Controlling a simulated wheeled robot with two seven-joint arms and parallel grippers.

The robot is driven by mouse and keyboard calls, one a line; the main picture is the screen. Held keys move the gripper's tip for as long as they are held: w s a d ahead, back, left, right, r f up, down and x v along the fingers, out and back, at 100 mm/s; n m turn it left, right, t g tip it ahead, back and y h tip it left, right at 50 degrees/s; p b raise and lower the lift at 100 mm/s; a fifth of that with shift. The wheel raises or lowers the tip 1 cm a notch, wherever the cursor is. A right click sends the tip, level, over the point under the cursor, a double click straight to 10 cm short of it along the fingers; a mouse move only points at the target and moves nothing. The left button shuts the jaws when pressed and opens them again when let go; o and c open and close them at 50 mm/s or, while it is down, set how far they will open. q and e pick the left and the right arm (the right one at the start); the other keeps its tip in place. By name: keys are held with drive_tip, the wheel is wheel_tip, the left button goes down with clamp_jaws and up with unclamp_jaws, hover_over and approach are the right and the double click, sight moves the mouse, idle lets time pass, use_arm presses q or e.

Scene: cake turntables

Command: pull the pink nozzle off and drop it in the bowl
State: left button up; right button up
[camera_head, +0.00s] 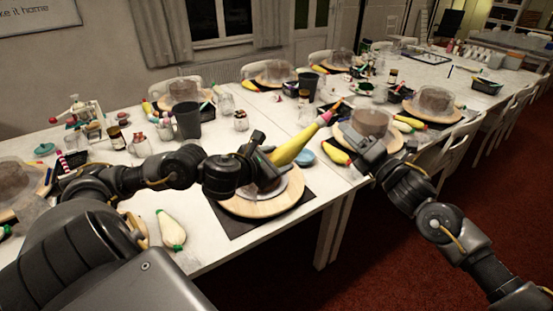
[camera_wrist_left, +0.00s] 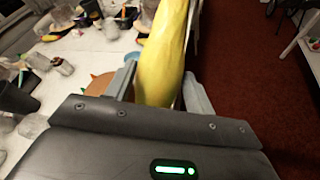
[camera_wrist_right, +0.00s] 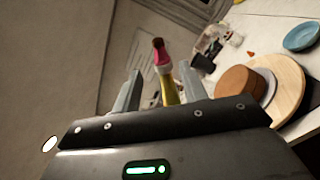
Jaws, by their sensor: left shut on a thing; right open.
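My left gripper (camera_head: 268,168) is shut on a yellow piping bag (camera_head: 294,148), whose body fills the space between the fingers in the left wrist view (camera_wrist_left: 162,60). The bag is held tilted, its tip pointing up and right in the head view. The pink nozzle (camera_head: 326,118) is on that tip, above a pale collar. My right gripper (camera_head: 347,134) is open, just right of and below the nozzle. In the right wrist view the nozzle (camera_wrist_right: 160,50) shows in line with the gap between the fingers; its depth is unclear. The blue bowl (camera_head: 304,157) sits on the table below the bag.
A wooden turntable (camera_head: 262,207) with a cake stands under my left gripper on a dark mat. Another turntable with a covered cake (camera_head: 371,123) is behind my right gripper. Jars, a dark cup (camera_head: 187,120) and a second piping bag (camera_head: 170,230) crowd the table.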

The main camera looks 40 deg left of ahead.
sight(330, 119)
drive_tip(key=x, duration=0.7)
drive_tip(key=shift+a, duration=0.1)
drive_tip(key=shift+f, duration=0.1)
drive_tip(key=c, duration=0.9)
clamp_jaws()
drive_tip(key=shift+w+d+r, duration=0.3)
drive_tip(key=shift+w+r, duration=0.2)
drive_tip(key=shift+w, duration=0.15)
drive_tip(key=shift+w+d+r, duration=0.3)
drive_tip(key=shift+w+r, duration=0.25)
drive_tip(key=shift+w, duration=0.1)
drive_tip(key=shift+w+d+r, duration=0.35)
drive_tip(key=shift+w+r, duration=0.15)
drive_tip(key=shift+w, duration=0.15)
